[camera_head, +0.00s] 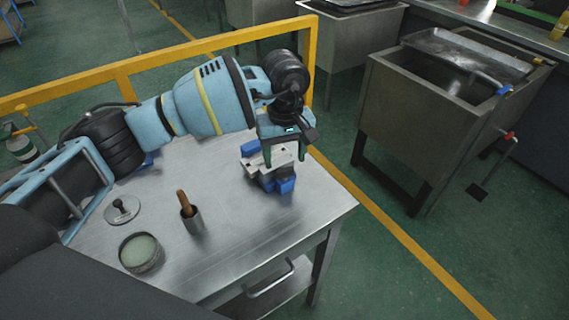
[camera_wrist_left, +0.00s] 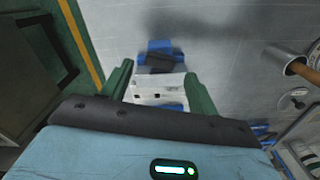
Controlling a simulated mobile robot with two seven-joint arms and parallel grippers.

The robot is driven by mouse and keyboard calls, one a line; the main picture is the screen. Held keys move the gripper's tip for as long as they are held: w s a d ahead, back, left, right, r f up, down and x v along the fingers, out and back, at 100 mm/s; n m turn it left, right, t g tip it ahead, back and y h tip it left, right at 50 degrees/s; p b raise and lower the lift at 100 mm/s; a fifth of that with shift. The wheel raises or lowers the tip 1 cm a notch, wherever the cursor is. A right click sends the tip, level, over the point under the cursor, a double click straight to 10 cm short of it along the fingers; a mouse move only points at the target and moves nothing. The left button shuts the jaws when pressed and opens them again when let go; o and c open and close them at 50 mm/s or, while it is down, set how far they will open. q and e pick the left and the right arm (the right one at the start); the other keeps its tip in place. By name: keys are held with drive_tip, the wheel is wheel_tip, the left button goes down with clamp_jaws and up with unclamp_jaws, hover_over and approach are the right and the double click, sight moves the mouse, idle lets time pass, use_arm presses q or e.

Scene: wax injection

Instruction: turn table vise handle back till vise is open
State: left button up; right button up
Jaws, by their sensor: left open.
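The blue table vise (camera_head: 285,186) stands near the far right part of the metal table. A whitish block (camera_head: 255,164) sits in its upper part, and the block also shows in the left wrist view (camera_wrist_left: 158,84). My left gripper (camera_head: 285,153) is directly over the vise, pointing down, with its green fingers apart. In the left wrist view the fingers lie on either side of the vise and the whitish block. I cannot tell whether they touch anything. The vise handle cannot be made out clearly; the gripper covers part of the vise. My right gripper is out of view.
On the metal table (camera_head: 240,235) stand a cup with a wooden-handled tool (camera_head: 193,218), a round tin with pale green contents (camera_head: 141,252) and a flat disc with a knob (camera_head: 122,209). A yellow rail (camera_head: 220,43) runs behind. A metal sink (camera_head: 410,110) stands at right.

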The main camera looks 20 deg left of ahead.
sight(285, 169)
use_arm(q)
drive_tip(key=shift+f, duration=1.8)
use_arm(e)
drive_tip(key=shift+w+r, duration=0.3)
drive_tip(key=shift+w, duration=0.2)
use_arm(q)
drive_tip(key=c, duration=1)
drive_tip(key=shift+r+n, duration=0.15)
drive_tip(key=shift+n, duration=1.25)
drive_tip(key=shift+o, duration=0.2)
drive_tip(key=shift+n+p, duration=0.3)
drive_tip(key=shift+n, duration=0.1)
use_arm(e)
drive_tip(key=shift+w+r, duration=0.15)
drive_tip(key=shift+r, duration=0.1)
use_arm(q)
drive_tip(key=o, duration=1)
drive_tip(key=shift+c, duration=0.2)
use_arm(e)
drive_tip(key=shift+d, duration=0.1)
